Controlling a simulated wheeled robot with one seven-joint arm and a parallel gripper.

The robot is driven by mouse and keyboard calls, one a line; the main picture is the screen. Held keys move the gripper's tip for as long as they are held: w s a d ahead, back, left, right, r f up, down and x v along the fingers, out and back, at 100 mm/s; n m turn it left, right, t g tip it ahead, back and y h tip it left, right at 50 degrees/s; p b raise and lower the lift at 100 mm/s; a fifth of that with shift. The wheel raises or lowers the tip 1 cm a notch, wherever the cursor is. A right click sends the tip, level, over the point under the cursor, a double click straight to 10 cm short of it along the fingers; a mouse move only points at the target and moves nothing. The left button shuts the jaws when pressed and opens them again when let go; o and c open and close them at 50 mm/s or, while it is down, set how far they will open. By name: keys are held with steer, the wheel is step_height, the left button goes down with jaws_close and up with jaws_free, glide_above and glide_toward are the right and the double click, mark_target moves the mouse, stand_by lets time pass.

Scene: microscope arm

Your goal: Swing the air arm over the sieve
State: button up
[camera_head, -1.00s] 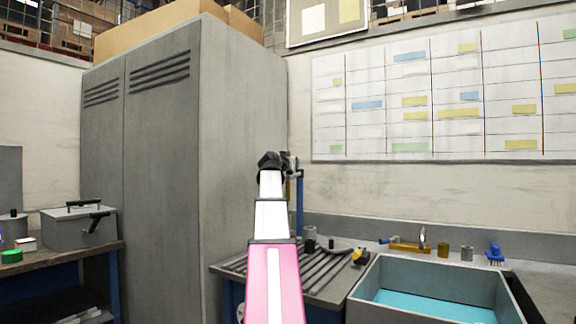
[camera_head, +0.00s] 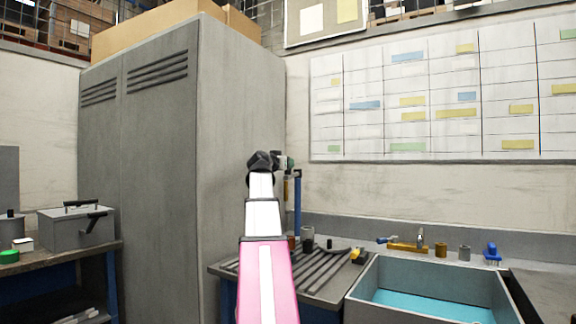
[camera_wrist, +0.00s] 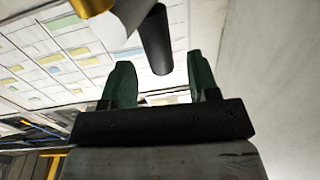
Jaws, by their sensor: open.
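My gripper (camera_head: 286,161) is beyond the end of my pink and white arm in the head view, beside the top of an upright blue post (camera_head: 298,203). In the wrist view its two green fingers (camera_wrist: 159,62) are apart. A dark cylinder (camera_wrist: 157,45), perhaps a handle of the air arm, reaches down toward the gap between them; I cannot tell whether it touches a finger. A pale rounded part (camera_wrist: 128,18) and a gold piece (camera_wrist: 92,5) adjoin it at the top edge. I cannot make out the sieve in either view.
A tall grey cabinet (camera_head: 160,170) stands left of my arm. A ribbed draining board (camera_head: 318,275) and a sink (camera_head: 435,290) with blue inside lie to the right. A bench with a grey box (camera_head: 75,229) is at the far left. A whiteboard (camera_head: 430,90) hangs on the wall.

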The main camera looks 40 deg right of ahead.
steer(key=v, duration=0.5)
steer(key=shift+s+a, duration=0.15)
steer(key=shift+a, duration=0.05)
steer(key=shift+a, duration=0.1)
